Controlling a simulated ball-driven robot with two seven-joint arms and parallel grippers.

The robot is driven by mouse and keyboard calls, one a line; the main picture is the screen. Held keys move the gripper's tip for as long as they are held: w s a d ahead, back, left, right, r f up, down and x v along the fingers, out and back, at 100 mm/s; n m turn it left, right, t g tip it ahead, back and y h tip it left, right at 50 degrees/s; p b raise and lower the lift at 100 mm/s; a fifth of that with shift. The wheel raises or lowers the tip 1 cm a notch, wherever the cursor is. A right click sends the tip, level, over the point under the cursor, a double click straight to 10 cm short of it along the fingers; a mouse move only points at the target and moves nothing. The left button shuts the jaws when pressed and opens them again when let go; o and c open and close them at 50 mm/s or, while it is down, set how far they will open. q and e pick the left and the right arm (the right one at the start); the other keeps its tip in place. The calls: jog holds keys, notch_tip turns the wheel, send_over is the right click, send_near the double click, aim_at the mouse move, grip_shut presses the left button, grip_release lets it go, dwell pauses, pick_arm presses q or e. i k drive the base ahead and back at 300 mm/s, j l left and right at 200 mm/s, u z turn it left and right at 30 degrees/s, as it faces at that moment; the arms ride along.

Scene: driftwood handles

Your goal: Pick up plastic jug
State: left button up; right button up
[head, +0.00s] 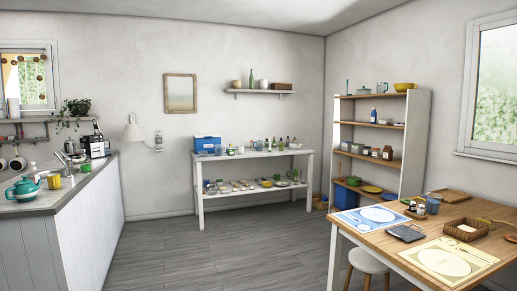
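No plastic jug can be made out for certain in the head view. A small translucent bluish vessel (382,87) stands on the top of the wooden shelf unit at the right. Neither of my grippers shows in the view.
The white two-tier table (250,155) at the back wall holds many small items. The counter (60,205) is at left, with a teal teapot (22,188). A stool (367,262) stands by the dining table (375,236). The middle floor (220,255) is clear.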

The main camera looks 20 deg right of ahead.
aim_at(260, 144)
jog(key=i+l+z, duration=0.15)
jog(key=i+z, duration=0.3)
jog(key=i, duration=6.15)
jog(key=l+z, duration=0.05)
jog(key=l, duration=0.2)
